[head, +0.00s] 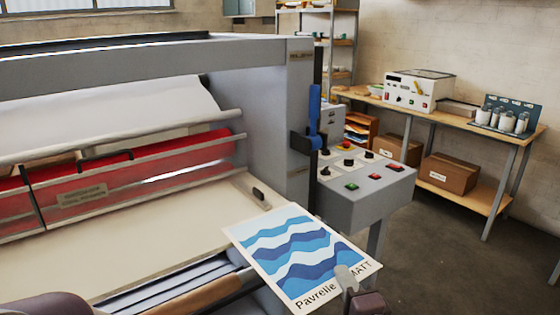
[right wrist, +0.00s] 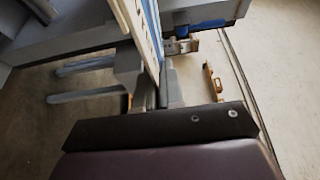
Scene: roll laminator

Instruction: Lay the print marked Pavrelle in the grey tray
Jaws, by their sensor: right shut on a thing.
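The print marked Pavrelle (head: 290,250) is a white sheet with blue waves and the words "Pavrelle" and "MATT" along its near edge. My right gripper (head: 346,278) is shut on that near edge and holds the print tilted, over the right end of the laminator's feed table. In the right wrist view the print (right wrist: 140,22) shows nearly edge-on between the fingers of the right gripper (right wrist: 152,88). My left gripper is not in view. I cannot make out a grey tray in either view.
The laminator (head: 255,110) fills the left, with a red guard (head: 130,172) and a cream feed table (head: 130,245). Its control box (head: 365,195) stands just beyond the print. A bench (head: 440,118) with a white device (head: 418,90) is at the back right. The floor at right is clear.

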